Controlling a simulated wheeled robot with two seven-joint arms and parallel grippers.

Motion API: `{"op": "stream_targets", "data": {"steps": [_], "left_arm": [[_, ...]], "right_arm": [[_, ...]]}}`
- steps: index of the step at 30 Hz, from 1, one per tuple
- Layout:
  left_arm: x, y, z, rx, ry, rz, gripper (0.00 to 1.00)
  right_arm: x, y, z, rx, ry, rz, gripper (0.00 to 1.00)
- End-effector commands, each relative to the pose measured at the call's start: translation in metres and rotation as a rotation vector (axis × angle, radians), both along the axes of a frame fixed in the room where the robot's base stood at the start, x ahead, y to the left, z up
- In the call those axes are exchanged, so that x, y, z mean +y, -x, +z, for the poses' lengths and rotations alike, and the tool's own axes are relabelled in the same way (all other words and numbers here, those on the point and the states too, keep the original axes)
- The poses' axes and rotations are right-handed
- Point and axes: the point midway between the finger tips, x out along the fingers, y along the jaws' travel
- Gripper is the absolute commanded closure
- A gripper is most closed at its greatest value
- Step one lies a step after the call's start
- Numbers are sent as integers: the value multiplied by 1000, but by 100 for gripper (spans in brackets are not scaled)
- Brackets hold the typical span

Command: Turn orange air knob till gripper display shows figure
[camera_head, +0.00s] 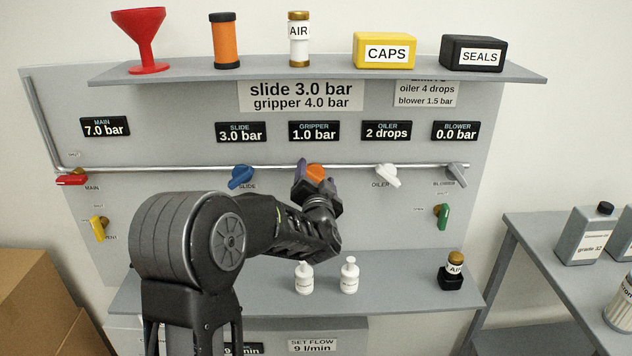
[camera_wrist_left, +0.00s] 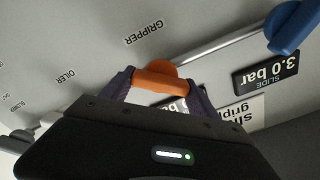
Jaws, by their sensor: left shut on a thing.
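The orange air knob (camera_head: 315,173) sits on the pipe under the gripper display (camera_head: 314,131), which reads 1.0 bar. A sign (camera_head: 301,96) above reads slide 3.0 bar and gripper 4.0 bar. My left gripper (camera_head: 308,174) is at the knob, shut on it. In the left wrist view the orange knob (camera_wrist_left: 159,82) is between the two purple fingers of my left gripper (camera_wrist_left: 158,88). The arm hides part of the panel below the knob. My right gripper is in neither view.
The blue slide knob (camera_head: 241,176) is left of the orange knob, and the white oiler knob (camera_head: 387,175) is right of it. Two white bottles (camera_head: 349,275) stand on the lower shelf (camera_head: 400,290). A bench (camera_head: 540,225) with containers is at the right.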

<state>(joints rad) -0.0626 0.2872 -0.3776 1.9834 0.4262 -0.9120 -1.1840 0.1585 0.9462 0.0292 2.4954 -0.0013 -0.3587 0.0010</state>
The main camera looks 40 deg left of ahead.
Motion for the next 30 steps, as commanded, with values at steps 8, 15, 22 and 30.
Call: {"op": "stream_targets", "data": {"steps": [8, 15, 22, 30], "left_arm": [[1, 1, -4, -148, 194, 0, 71], [1, 1, -4, -285, 376, -1, 71], [2, 2, -4, -417, 550, -1, 71], [3, 3, -5, -573, 755, 1, 71]], "right_arm": [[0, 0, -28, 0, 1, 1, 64], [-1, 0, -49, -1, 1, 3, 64], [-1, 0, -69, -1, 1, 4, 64], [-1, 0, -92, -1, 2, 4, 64]]}}
